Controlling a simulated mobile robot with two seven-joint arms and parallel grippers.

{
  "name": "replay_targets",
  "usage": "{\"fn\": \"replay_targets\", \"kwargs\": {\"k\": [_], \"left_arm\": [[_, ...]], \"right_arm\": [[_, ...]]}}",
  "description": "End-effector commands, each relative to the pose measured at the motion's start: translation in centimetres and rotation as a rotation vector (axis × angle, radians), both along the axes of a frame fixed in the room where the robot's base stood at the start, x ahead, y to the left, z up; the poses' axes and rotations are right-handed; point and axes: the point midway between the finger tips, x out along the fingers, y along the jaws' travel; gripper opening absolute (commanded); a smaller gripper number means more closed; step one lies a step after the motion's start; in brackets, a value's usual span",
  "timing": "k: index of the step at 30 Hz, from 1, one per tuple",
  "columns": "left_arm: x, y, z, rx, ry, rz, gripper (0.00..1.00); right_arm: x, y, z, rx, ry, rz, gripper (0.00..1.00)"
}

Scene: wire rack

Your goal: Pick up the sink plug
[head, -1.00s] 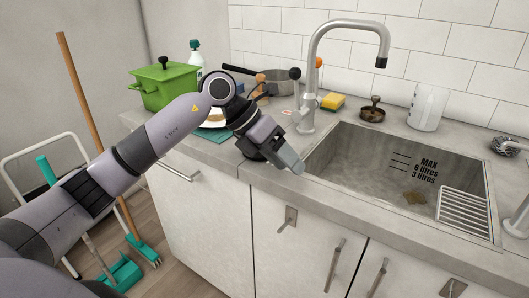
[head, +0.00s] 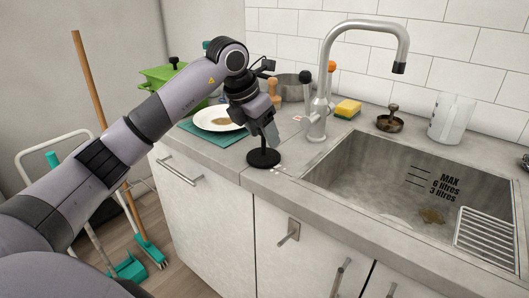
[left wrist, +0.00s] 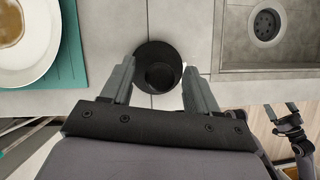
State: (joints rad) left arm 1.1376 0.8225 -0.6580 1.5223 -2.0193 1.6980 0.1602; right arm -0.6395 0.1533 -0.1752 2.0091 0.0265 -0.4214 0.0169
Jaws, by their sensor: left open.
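The sink plug (head: 264,158) is a black round disc with a raised knob, lying flat on the grey counter left of the sink. In the left wrist view the plug (left wrist: 158,52) shows between and just beyond the fingertips. My left gripper (head: 268,138) is open and points down over the plug. Its two fingers (left wrist: 159,72) stand on either side of the knob, and I see no clear contact.
The sink (head: 385,190) with its drain (left wrist: 267,25) is to the right. A white plate (head: 218,118) on a teal mat (head: 205,138) lies to the left. A yellow sponge (head: 348,109) and brown strainer (head: 390,123) are farther back.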

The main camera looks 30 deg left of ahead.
Motion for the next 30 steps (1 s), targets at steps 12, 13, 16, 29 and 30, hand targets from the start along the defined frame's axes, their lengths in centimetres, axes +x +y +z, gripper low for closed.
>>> {"fn": "replay_targets", "kwargs": {"k": [12, 13, 16, 29, 30], "left_arm": [[1.2, -0.2, -3.1, -0.001, -0.001, -0.001, 0.6], [1.2, -0.2, -3.1, -0.001, -0.001, -0.001, 0.6], [1.2, -0.2, -3.1, -0.001, -0.001, -0.001, 0.47], [1.2, -0.2, -3.0, -0.001, -0.001, -0.001, 0.0], [1.2, -0.2, -2.9, -0.001, -0.001, -0.001, 0.0]], "right_arm": [[-0.3, 0.1, -0.2, 0.006, 0.009, -0.005, 1.0], [-0.3, 0.1, -0.2, 0.006, 0.009, -0.006, 1.0], [-0.2, 0.2, -0.1, 0.009, 0.006, -0.008, 1.0], [-0.1, 0.2, 0.0, 0.009, 0.003, -0.008, 1.0], [-0.1, 0.2, 0.0, 0.009, 0.003, -0.008, 1.0]]}}
